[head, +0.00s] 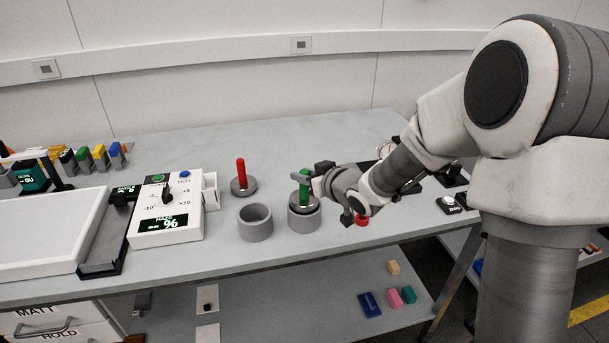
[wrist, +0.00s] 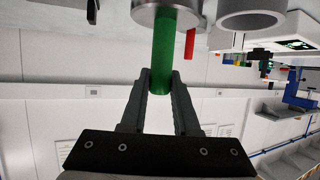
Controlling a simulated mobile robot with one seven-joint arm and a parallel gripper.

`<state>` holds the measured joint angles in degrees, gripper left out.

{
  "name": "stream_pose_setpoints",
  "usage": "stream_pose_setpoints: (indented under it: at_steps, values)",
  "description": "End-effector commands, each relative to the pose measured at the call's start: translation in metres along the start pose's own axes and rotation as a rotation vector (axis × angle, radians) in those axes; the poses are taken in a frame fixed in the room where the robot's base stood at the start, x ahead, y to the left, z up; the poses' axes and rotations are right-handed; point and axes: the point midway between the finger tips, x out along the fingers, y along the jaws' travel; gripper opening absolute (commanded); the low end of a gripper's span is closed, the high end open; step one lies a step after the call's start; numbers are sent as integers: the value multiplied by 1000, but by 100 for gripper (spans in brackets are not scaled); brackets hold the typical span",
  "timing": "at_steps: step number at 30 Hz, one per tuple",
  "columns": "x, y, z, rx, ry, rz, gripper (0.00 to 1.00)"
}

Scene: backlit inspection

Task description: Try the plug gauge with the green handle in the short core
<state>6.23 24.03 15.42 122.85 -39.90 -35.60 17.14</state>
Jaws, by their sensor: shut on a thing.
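My gripper (head: 308,176) is shut on the green handle (head: 303,188) of a plug gauge; the wrist view shows both fingers (wrist: 161,82) on the handle's end (wrist: 164,50). The gauge's metal disc (head: 304,206) is upright at the mouth of the right grey core (head: 303,222). I cannot tell whether it is inside the bore or just above the rim. Another open, empty grey core (head: 255,228) stands to its left; it also shows in the wrist view (wrist: 250,20). I cannot tell for sure which core is shorter.
A red-handled plug gauge (head: 241,172) stands behind the left core. A white haze meter (head: 166,215) is at the left, beside a white light panel (head: 45,240). The bench's back middle is clear.

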Motion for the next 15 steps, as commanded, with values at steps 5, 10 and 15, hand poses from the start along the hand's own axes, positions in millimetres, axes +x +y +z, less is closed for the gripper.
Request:
stream_pose_setpoints:
  at_steps: [5, 10, 15]
  values:
    - [-4, 0, -10, -1, 2, 0, 0]
    - [-6, 0, -16, 0, 2, 0, 0]
    - [-9, 0, -22, 0, 2, 0, 0]
